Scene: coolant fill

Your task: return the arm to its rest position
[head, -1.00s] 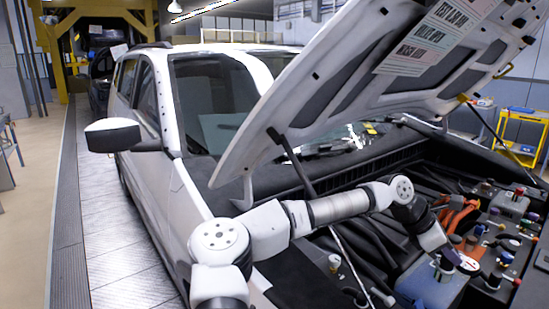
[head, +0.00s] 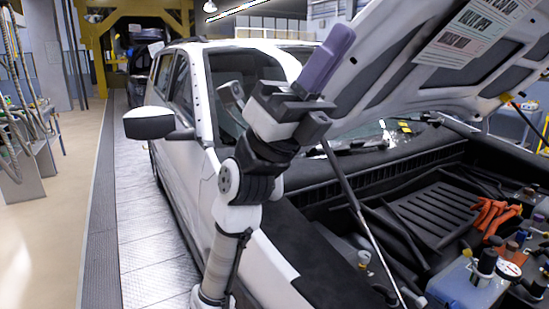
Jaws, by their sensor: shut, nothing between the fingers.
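My arm stands raised at the middle of the head view, in front of the white car's windscreen and side. My gripper (head: 330,55) points up and to the right, with its long purple-grey fingers close to the underside of the raised hood (head: 395,90). The fingers look shut together and hold nothing. I cannot tell whether the fingertips touch the hood or only overlap it in the picture.
The open engine bay (head: 435,210) lies at the right, with a coolant tank (head: 465,285), caps and orange cables (head: 493,215). A thin hood prop (head: 355,200) rises just right of my arm. The left walkway (head: 75,215) is clear.

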